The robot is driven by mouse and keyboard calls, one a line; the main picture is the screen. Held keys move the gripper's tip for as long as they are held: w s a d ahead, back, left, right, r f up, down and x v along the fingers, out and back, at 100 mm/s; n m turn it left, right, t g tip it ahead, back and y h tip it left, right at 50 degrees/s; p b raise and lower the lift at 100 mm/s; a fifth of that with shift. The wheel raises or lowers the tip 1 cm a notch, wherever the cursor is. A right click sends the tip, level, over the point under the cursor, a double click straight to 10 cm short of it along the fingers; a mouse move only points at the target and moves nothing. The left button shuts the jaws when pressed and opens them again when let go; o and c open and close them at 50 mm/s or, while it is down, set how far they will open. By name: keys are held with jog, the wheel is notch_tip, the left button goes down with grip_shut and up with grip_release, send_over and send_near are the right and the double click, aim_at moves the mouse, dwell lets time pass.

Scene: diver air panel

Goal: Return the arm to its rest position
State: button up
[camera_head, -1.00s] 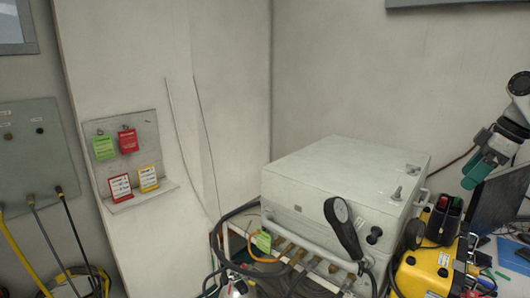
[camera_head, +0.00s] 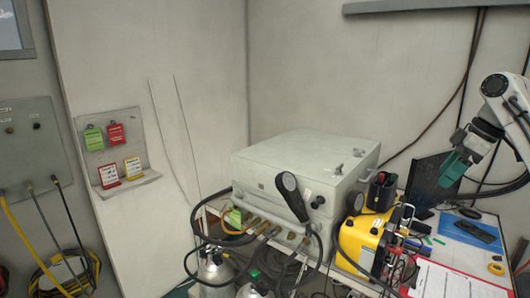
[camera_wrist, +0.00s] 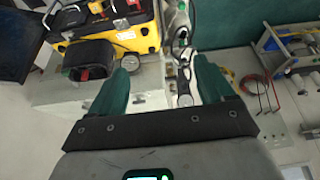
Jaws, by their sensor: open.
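My gripper (camera_head: 454,170) is at the right side in the head view, raised above the desk and in front of the dark monitor. In the wrist view my gripper (camera_wrist: 165,85) shows two green fingers spread apart with nothing between them. The jaws are open and empty. The gripper hangs clear of the pale grey air panel box (camera_head: 305,172), to its right.
A yellow case (camera_head: 362,243) stands right of the box and also shows in the wrist view (camera_wrist: 130,42). A monitor (camera_head: 427,182), a clipboard (camera_head: 455,282) and a phone (camera_head: 474,231) are on the desk. A tag board (camera_head: 115,150) is on the left wall. Hoses run below the box.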

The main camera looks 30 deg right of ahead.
jog(key=w+a+f+y+b, duration=0.1)
jog(key=w+a+f, duration=0.4)
jog(key=a+f, duration=0.3)
jog(key=w+a+f+y, duration=0.1)
jog(key=w+a+f, duration=0.4)
jog(key=a+f, duration=0.35)
jog(key=a+f+m+b, duration=0.1)
jog(key=a+f+m, duration=0.1)
jog(key=a+f, duration=1.15)
jog(key=s+a+f+m+g+b, duration=0.1)
jog(key=s+a+f+m+b, duration=0.1)
jog(key=s+a+f, duration=1.1)
jog(key=s+d+f+g+h, duration=0.1)
jog(key=s+h, duration=0.1)
jog(key=s, duration=0.6)
jog(key=s+d+f+m+g+h, duration=0.1)
jog(key=s+f+h, duration=0.1)
jog(key=s, duration=0.7)
jog(key=shift+s+f+b, duration=0.2)
jog(key=shift+s+b, duration=0.1)
jog(key=shift+b, duration=0.1)
jog(key=shift+a, duration=0.1)
